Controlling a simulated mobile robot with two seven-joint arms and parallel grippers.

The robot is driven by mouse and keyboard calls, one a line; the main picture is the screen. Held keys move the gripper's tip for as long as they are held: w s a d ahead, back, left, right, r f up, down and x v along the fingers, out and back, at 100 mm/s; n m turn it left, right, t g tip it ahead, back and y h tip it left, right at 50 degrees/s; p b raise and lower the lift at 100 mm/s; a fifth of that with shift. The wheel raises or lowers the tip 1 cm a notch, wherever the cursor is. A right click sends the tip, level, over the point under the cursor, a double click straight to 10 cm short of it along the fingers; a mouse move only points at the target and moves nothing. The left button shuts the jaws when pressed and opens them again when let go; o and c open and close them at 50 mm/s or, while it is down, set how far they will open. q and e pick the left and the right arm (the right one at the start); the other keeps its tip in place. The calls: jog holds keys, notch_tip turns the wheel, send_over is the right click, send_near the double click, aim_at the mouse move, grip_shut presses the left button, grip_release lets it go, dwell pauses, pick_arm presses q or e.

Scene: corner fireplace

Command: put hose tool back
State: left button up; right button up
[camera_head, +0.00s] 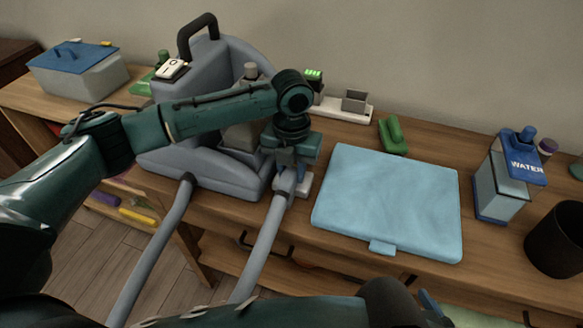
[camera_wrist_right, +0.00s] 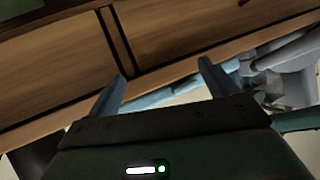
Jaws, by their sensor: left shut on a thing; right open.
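The grey cleaning machine (camera_head: 203,78) with a black top handle stands on the wooden counter, left of centre in the head view. My left arm crosses in front of it. My left gripper (camera_head: 288,172) points down at the machine's front right corner and is shut on the hose tool (camera_head: 284,186). The tool's pale end shows beside the fingers, and a grey hose (camera_head: 262,245) runs down from it past the counter's front edge. The fingers partly hide the tool. My right gripper (camera_wrist_right: 162,88) is open and empty in the right wrist view, facing wooden drawer fronts.
A light blue folded mat (camera_head: 390,200) lies right of the tool. A green item (camera_head: 393,136), a water container (camera_head: 500,185) and a dark bin (camera_head: 556,240) stand farther right. A blue-lidded box (camera_head: 78,72) is at the far left. Another hose (camera_head: 150,250) hangs in front.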

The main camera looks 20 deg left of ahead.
pick_arm(q)
jog(key=o, duration=1)
jog(key=shift+o, duration=0.2)
notch_tip(320, 180, up, 12)
jog(key=shift+r+p, duration=0.15)
jog(key=shift+p, duration=0.3)
